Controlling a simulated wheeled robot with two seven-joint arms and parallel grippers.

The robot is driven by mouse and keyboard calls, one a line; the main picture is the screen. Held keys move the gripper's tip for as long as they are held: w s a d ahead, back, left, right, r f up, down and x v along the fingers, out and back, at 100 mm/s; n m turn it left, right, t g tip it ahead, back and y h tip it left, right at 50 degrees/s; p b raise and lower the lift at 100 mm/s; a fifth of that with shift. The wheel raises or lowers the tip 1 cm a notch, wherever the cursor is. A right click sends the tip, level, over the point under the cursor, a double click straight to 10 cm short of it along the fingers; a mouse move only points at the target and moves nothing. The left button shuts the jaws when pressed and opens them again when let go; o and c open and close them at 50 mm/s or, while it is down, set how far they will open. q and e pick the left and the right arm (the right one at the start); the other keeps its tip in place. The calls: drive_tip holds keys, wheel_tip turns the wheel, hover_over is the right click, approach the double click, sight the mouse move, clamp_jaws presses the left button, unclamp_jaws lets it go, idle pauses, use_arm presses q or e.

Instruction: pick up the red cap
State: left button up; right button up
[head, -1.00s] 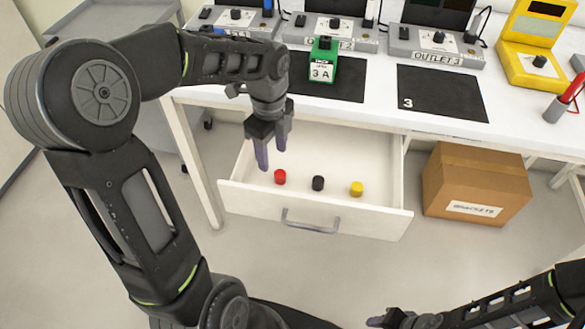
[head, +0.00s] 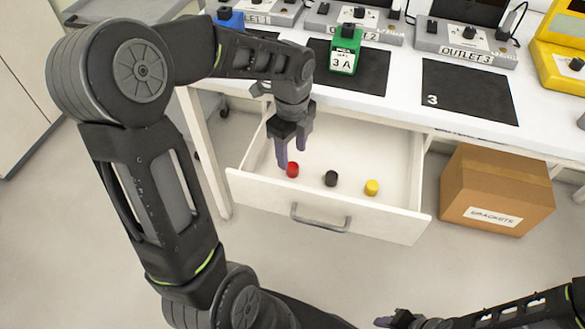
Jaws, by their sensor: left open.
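The red cap (head: 292,169) stands in the open white drawer (head: 385,219), at the left of a row of three caps. My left gripper (head: 290,156) is over the drawer's left part, fingers pointing down. Its fingertips are right by the red cap, just above and beside it; I cannot tell whether they touch it. The jaws are open and hold nothing. My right gripper (head: 388,322) is at the bottom edge, partly cut off, and its jaws cannot be made out.
A black cap (head: 331,178) and a yellow cap (head: 371,187) stand to the right in the drawer. Above is the white bench with a green 3 A block (head: 345,50), black mats (head: 469,91) and outlet units. A cardboard box (head: 497,187) sits right of the drawer.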

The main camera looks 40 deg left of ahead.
sight(292, 166)
use_arm(q)
drive_tip(key=shift+f+b, duration=0.5)
drive_tip(key=shift+f, duration=2.1)
clamp_jaws()
